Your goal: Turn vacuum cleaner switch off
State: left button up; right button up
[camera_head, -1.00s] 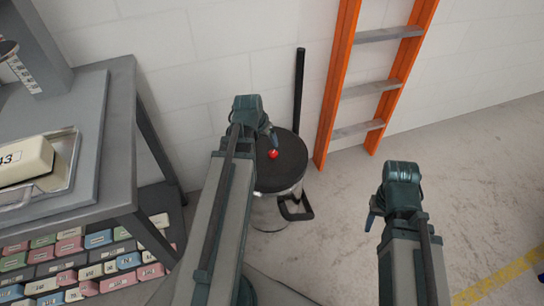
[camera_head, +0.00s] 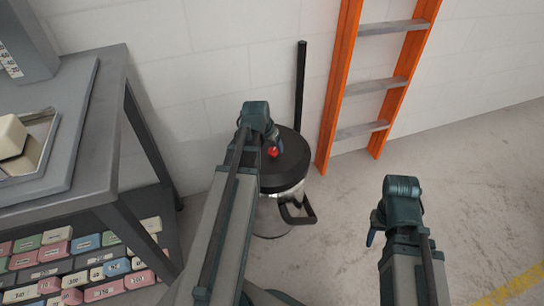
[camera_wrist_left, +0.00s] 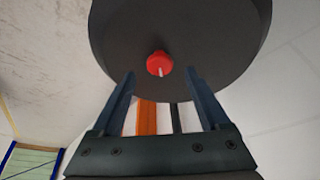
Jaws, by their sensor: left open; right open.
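The vacuum cleaner (camera_head: 288,172) stands on the floor by the wall, a metal drum with a black lid and a black handle. Its red switch (camera_head: 273,152) is on the lid. In the left wrist view the red switch (camera_wrist_left: 160,64) carries a white mark pointing down in the picture. My left gripper (camera_wrist_left: 161,74) is open, its two fingers either side of the switch in that view and apart from it. In the head view my left arm covers part of the lid. My right gripper (camera_head: 372,236) is over the floor to the right, away from the vacuum; its fingers are mostly hidden.
A grey table (camera_head: 88,130) with a tray (camera_head: 45,135) stands at the left, with several coloured foam blocks (camera_head: 105,268) on its lower shelf. An orange ladder (camera_head: 337,90) leans on the wall behind. A black pole (camera_head: 300,85) rises behind the vacuum. Floor at the right is clear.

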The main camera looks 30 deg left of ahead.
aim_at(273, 151)
pick_arm(q)
jog(key=b+x, duration=0.2)
jog(key=x, duration=0.1)
jog(key=shift+w+f, duration=0.1)
jog(key=shift+f, duration=0.15)
pick_arm(e)
notch_tip(273, 151, down, 3)
jog(key=shift+d+f, duration=0.1)
pick_arm(q)
grip_shut()
